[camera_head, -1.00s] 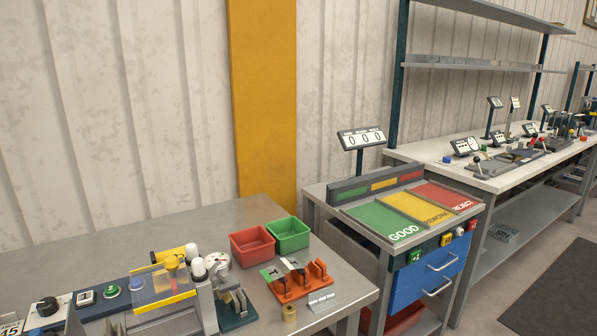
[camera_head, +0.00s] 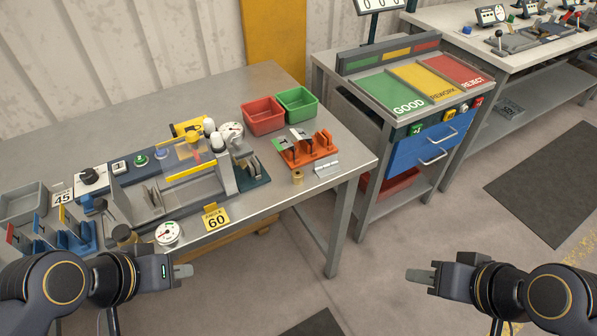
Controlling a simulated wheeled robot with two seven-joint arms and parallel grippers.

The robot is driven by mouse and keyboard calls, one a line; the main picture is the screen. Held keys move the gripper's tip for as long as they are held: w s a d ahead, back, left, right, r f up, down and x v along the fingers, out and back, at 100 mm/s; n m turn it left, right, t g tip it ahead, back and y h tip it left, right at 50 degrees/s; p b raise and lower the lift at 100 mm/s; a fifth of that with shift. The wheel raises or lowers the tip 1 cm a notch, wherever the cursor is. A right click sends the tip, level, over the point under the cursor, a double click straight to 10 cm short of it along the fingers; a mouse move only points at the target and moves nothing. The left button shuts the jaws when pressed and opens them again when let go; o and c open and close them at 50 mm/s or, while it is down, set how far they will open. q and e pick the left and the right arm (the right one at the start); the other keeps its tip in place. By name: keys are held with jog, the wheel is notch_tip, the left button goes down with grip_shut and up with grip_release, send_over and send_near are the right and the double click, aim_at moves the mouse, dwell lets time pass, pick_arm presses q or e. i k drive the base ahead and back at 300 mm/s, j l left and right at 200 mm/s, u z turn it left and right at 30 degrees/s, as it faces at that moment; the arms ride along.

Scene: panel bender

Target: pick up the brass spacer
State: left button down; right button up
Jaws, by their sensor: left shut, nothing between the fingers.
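The brass spacer (camera_head: 297,177) is a small spool-shaped cylinder standing near the front right edge of the metal workbench (camera_head: 243,87). It stands just in front of the orange rack (camera_head: 308,151) and left of a small bent metal piece (camera_head: 327,168). My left gripper (camera_head: 188,271) is shut and empty, in front of the bench and well to the left of the spacer. My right gripper (camera_head: 412,275) is in front of and to the right of the spacer, apart from everything. Its fingers show edge-on, so I cannot tell whether they are open.
The panel bender (camera_head: 190,185) with dials and a yellow guard stands left of the spacer. Red (camera_head: 263,119) and green (camera_head: 296,105) bins are behind it. The sorting cart (camera_head: 405,85) stands to the right. Open floor lies in front of the bench.

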aim_at(297, 174)
jog(key=i+l, duration=0.15)
jog(key=l, duration=0.2)
jog(key=i+l+u, duration=0.15)
jog(key=l, duration=0.2)
jog(key=i+l, duration=0.15)
jog(key=l, duration=0.2)
jog(key=i+l+u, duration=0.15)
jog(key=l, duration=0.2)
jog(key=i+l, duration=0.1)
jog(key=l, duration=0.25)
jog(key=u, duration=2.4)
